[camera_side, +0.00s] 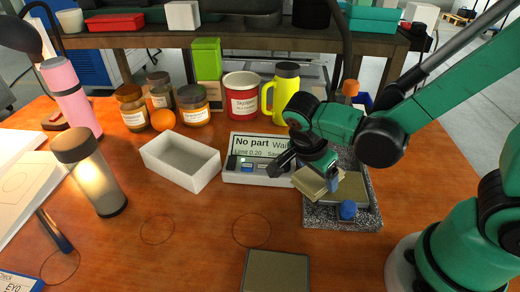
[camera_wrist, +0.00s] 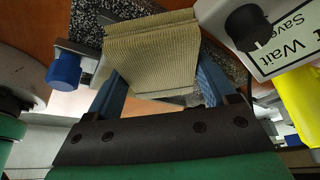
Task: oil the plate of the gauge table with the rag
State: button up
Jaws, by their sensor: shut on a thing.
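My gripper (camera_side: 326,181) is shut on a folded tan ribbed rag (camera_side: 309,184). In the wrist view the rag (camera_wrist: 152,50) spans the space between the blue fingers of my gripper (camera_wrist: 158,78). The gauge table has a speckled granite base (camera_side: 340,222), a blue knob (camera_side: 348,210) and a flat olive-tan plate (camera_side: 357,190). The rag is over the left part of the gauge table, tilted. I cannot tell whether it touches the plate. In the wrist view the rag hides most of the plate, and the blue knob (camera_wrist: 64,70) shows at left.
A readout box (camera_side: 258,146) reading "No part" stands close left of the gauge table. A white open bin (camera_side: 181,163) is further left. A yellow flask (camera_side: 285,88) and a red tin (camera_side: 241,94) stand behind. A square pad (camera_side: 275,272) lies at the front edge.

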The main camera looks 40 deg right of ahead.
notch_tip(320, 180, up, 3)
jog(key=shift+s+r, duration=0.1)
jog(key=shift+r, duration=2.5)
